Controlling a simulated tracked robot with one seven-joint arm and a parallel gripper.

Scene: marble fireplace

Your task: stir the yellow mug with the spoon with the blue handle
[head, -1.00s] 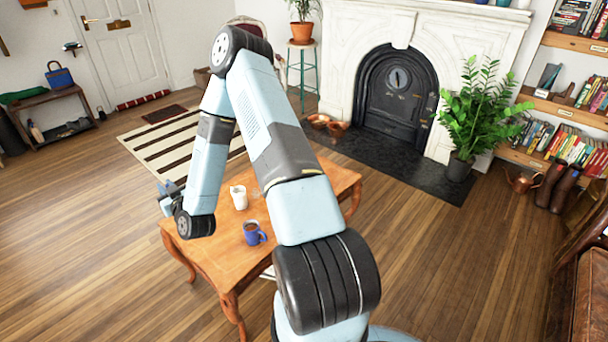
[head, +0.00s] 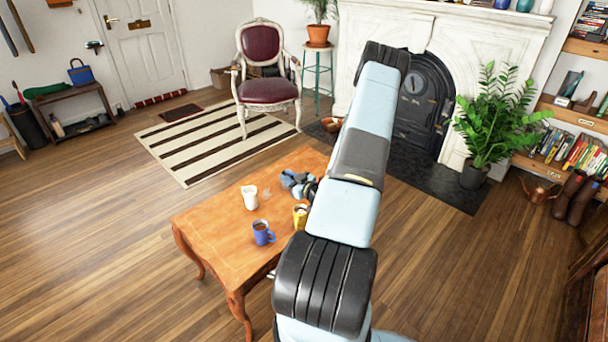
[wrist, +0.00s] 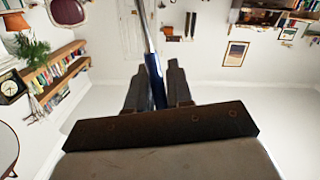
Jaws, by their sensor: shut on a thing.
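The yellow mug (head: 300,215) stands on the wooden table, near its right edge, partly beside my arm in the head view. My gripper (head: 290,180) is over the table just behind the yellow mug in that view. In the wrist view my gripper (wrist: 158,82) is shut on the blue handle of the spoon (wrist: 155,80). The spoon's metal shaft runs up past the top edge of the wrist view, so its bowl is out of sight. I cannot make out the spoon in the head view.
A blue mug (head: 263,233) with dark liquid and a white mug (head: 250,197) stand on the table (head: 215,240), left of the yellow mug. The table's left part is clear. A chair (head: 267,90) and a fireplace (head: 420,100) are beyond.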

